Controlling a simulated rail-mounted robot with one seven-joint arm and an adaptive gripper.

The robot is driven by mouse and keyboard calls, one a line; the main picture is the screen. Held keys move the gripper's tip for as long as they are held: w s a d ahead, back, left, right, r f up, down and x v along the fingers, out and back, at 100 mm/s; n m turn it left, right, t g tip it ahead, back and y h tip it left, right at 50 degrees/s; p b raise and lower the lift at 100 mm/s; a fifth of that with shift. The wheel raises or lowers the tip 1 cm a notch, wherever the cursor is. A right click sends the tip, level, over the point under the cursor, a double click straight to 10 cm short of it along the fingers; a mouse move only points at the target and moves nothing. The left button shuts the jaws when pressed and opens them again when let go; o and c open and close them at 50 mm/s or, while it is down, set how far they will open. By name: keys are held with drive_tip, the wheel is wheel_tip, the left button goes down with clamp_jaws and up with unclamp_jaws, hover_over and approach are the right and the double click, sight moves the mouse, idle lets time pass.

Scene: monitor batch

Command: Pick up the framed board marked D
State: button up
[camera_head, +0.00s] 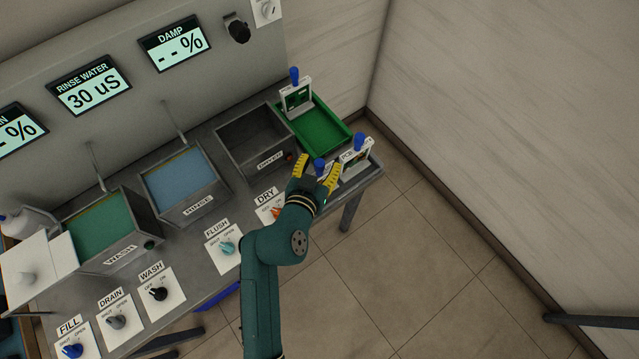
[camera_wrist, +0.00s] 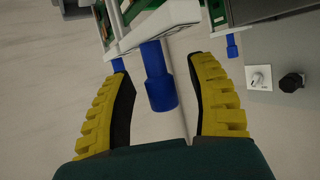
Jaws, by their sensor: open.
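My gripper (camera_head: 319,162) is open at the right end of the bench, with its yellow fingers on either side of a blue handle. In the wrist view this blue handle (camera_wrist: 158,78) stands between the fingers, with gaps on both sides. It belongs to a white-framed board (camera_wrist: 150,28), which my gripper mostly hides in the head view. A second framed board (camera_head: 355,158) with a blue handle stands just right of my gripper. A third framed board (camera_head: 296,99) stands at the green tray. I cannot read a D on any of them.
The green tray (camera_head: 326,134) lies behind my gripper. The dark dryer basin (camera_head: 240,132), rinse basin (camera_head: 180,178) and wash basin (camera_head: 104,226) stand to its left. A dry knob plate (camera_head: 266,207) is close left of my gripper. A wall stands beyond the bench's right end.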

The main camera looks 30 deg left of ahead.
clamp_jaws()
idle(0.4)
